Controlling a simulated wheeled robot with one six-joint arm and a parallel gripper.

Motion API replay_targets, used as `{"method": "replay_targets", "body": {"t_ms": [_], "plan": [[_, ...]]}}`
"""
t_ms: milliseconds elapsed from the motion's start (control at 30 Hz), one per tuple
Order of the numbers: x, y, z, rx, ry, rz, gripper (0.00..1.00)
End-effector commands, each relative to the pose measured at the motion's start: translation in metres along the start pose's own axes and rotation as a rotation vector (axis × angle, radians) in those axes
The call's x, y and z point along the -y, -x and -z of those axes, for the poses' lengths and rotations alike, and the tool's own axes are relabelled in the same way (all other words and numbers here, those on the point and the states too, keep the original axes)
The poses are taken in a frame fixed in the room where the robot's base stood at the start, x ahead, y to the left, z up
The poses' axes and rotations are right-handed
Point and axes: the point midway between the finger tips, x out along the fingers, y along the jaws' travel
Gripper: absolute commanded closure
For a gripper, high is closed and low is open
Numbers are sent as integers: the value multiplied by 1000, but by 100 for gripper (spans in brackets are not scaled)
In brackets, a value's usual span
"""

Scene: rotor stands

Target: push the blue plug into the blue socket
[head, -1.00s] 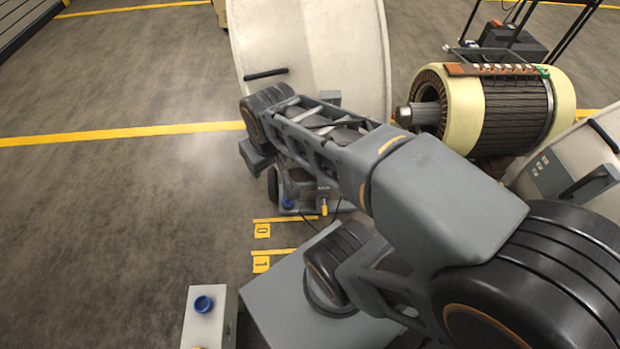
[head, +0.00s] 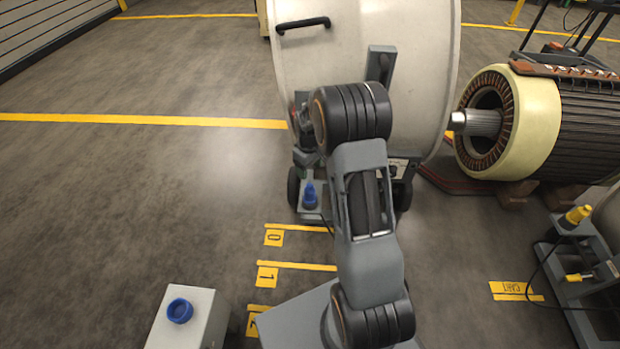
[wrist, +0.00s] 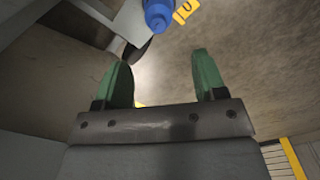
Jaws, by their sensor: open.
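The blue plug (head: 309,195) stands upright on a low grey stand (head: 312,214) in front of the large pale housing. In the wrist view the blue plug (wrist: 159,14) shows at the top edge, partly cut off, just beyond the gap between the fingers. The blue socket (head: 180,310) is a round ring on top of a pale box (head: 186,328) at the lower left. My gripper (wrist: 162,65) has two green fingers spread wide and nothing between them. In the head view the gripper is mostly hidden behind my arm, above and near the plug.
The pale housing (head: 360,60) stands close behind my arm. A motor rotor (head: 535,120) lies at the right. A stand with a yellow plug (head: 577,216) is at the far right. Yellow floor marks (head: 290,265) run between plug and box. The floor at the left is clear.

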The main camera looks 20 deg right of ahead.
Motion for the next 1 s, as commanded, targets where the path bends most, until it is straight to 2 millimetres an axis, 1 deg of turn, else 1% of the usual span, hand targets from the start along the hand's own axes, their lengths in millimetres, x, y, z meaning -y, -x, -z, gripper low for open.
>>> {"method": "replay_targets", "body": {"t_ms": [33,267,367,900,1000], "plan": [[-2,-9,0,3,4,2,36],[-4,-22,1,5,9,3,36],[-3,-31,1,5,8,4,36],[-2,-98,0,6,8,4,36],[-3,-107,0,6,8,4,36]]}}
